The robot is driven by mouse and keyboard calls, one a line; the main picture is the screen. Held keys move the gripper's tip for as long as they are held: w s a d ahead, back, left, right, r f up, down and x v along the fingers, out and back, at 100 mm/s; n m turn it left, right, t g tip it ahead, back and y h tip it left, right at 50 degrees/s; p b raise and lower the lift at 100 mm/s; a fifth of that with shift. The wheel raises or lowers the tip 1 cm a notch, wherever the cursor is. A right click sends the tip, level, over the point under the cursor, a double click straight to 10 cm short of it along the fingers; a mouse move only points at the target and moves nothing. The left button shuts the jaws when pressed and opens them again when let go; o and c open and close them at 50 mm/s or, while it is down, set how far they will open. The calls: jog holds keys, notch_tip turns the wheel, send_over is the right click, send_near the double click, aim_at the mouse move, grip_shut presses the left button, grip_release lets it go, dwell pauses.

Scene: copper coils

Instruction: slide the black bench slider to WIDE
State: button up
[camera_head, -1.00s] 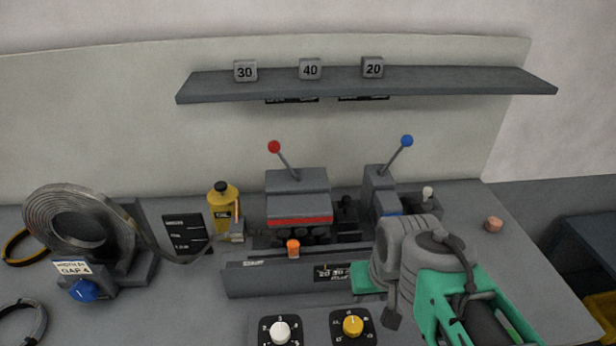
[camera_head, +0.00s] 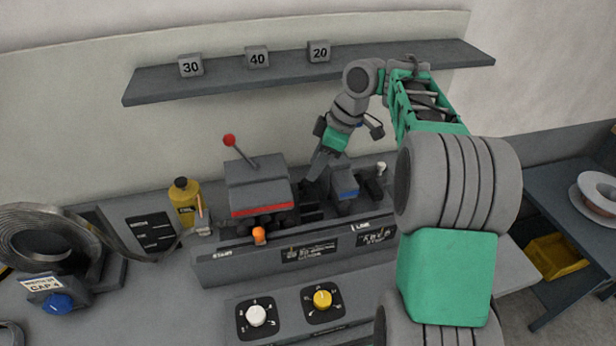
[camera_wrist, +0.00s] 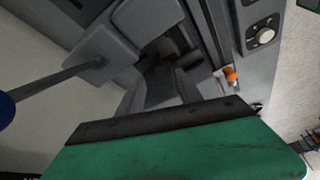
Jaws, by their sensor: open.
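I cannot clearly pick out the black bench slider or a WIDE mark. Dark parts (camera_head: 309,195) sit in the gap between the red-striped block (camera_head: 258,190) and the smaller blue-marked block (camera_head: 345,186), and my gripper partly covers them. My gripper (camera_head: 317,168) is open and points down into this gap from behind, with its grey fingers close to the red-striped block. In the wrist view, its green body and a grey finger (camera_wrist: 165,88) hide much of the gap. I see nothing held.
The red-ball lever (camera_head: 229,140) stands left of my gripper. The blue-ball lever (camera_wrist: 5,108) is close to it in the wrist view. An orange knob (camera_head: 259,235) sits on the front rail (camera_head: 215,272). A yellow bottle (camera_head: 184,203) and steel coil (camera_head: 35,240) are at left.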

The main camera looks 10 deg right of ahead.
send_over(309, 193)
jog(key=f, duration=0.5)
jog(key=shift+s+a, duration=0.2)
jog(key=shift+a, duration=0.05)
grip_shut()
dwell(1.0)
